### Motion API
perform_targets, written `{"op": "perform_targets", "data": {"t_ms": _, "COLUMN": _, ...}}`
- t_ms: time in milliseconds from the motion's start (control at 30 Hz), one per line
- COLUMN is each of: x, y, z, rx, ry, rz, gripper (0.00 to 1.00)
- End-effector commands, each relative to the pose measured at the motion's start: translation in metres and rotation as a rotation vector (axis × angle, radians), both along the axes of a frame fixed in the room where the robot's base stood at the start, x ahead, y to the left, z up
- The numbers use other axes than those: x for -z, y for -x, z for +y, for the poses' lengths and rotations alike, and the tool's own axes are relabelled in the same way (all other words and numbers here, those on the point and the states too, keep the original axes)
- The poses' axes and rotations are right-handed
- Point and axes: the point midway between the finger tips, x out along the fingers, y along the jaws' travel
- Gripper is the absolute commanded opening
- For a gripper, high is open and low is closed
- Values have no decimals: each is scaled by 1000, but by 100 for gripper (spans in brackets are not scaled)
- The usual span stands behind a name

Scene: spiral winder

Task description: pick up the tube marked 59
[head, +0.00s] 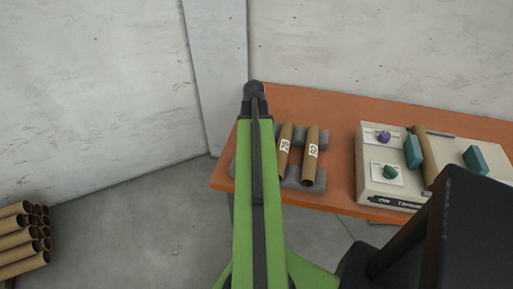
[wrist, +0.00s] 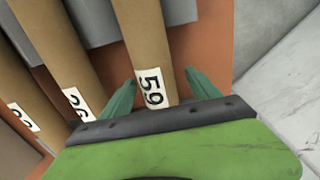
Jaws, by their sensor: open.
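The brown cardboard tube marked 59 (wrist: 143,45) shows in the wrist view, its white label near its lower end. My gripper (wrist: 161,77) is open, with one teal finger on each side of this tube near the label. I cannot tell whether the fingers touch it. In the head view my green arm covers this tube and the fingers. To its left in the wrist view lies a tube marked 26 (wrist: 54,50), then another labelled tube (wrist: 20,108). Both also show in the head view, right of my arm, on a grey rack (head: 291,184).
The rack lies on an orange-brown table (head: 338,148) against a pale wall. To the right stands a cream machine (head: 377,166) with purple and green knobs, teal blocks and a tube across it. Several tubes (head: 22,240) are stacked at the lower left.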

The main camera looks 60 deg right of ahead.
Motion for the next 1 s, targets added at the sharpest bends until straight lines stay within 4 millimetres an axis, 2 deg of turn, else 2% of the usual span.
{"op": "perform_targets", "data": {"t_ms": 167, "x": -1, "y": 0, "z": 0, "rx": -1, "ry": 0, "rz": 0, "gripper": 71}}
{"op": "perform_targets", "data": {"t_ms": 700, "x": -1, "y": -1, "z": 1, "rx": -2, "ry": 0, "rz": -1, "gripper": 2}}
{"op": "perform_targets", "data": {"t_ms": 1000, "x": -6, "y": -1, "z": 1, "rx": -2, "ry": 0, "rz": -1, "gripper": 2}}
